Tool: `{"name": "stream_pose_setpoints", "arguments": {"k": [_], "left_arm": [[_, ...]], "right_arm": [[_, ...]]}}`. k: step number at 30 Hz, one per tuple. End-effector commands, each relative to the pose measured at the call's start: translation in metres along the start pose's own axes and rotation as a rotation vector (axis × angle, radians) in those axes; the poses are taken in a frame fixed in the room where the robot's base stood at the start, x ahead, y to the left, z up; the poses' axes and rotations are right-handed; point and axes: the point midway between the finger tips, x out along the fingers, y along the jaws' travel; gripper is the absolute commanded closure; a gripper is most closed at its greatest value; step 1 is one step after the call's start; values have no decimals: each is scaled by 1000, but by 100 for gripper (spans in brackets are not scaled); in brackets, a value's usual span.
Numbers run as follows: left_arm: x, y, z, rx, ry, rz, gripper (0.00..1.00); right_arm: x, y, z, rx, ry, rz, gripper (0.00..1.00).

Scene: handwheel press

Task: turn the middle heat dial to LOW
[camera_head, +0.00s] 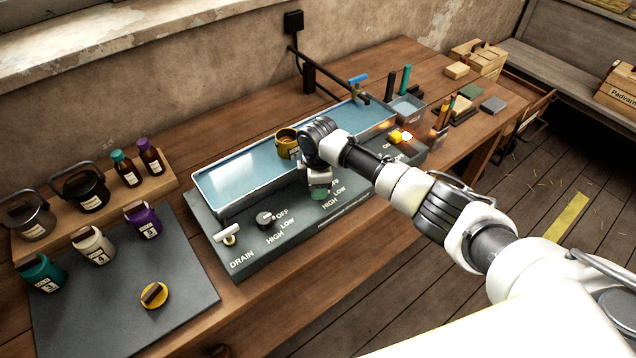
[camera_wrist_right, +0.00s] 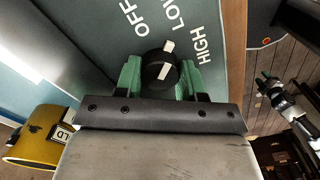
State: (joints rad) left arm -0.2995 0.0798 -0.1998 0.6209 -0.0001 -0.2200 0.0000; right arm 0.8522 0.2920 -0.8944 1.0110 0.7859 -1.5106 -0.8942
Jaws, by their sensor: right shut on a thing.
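The middle heat dial (camera_wrist_right: 157,72) is a round black knob with a white pointer line. In the right wrist view it sits between the green fingers of my right gripper (camera_wrist_right: 160,80), which is shut on it. The pointer aims up and slightly right, roughly at the LOW label (camera_wrist_right: 178,20), between OFF and HIGH. In the head view my right gripper (camera_head: 319,187) is down at the grey control panel (camera_head: 290,240), and it hides the dial there.
A shallow blue bath (camera_head: 235,178) lies behind the panel with a yellow pot (camera_head: 287,144) in it, close to my right gripper. Another dial (camera_head: 265,218) and a drain handle (camera_head: 227,234) are to the left. Several pots stand at the far left.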

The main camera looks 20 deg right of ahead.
Motion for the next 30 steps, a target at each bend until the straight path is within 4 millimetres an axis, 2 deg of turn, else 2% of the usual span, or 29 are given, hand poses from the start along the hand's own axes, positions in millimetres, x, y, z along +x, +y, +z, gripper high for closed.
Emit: {"name": "stream_pose_setpoints", "arguments": {"k": [9,10,14,23,26,30], "left_arm": [[0,0,0,0,0,0,57],[0,0,0,0,0,0,57],[0,0,0,0,0,0,57],[0,0,0,0,-1,0,57],[2,0,1,0,-1,0,57],[5,0,1,0,-1,0,57]], "right_arm": [[-1,1,1,1,-1,3,85],[-1,1,1,1,-1,3,56],[-1,1,0,1,-1,2,36],[-1,0,0,0,0,1,35],[-8,1,0,-1,2,4,35],[-31,1,0,-1,2,6,35]]}}
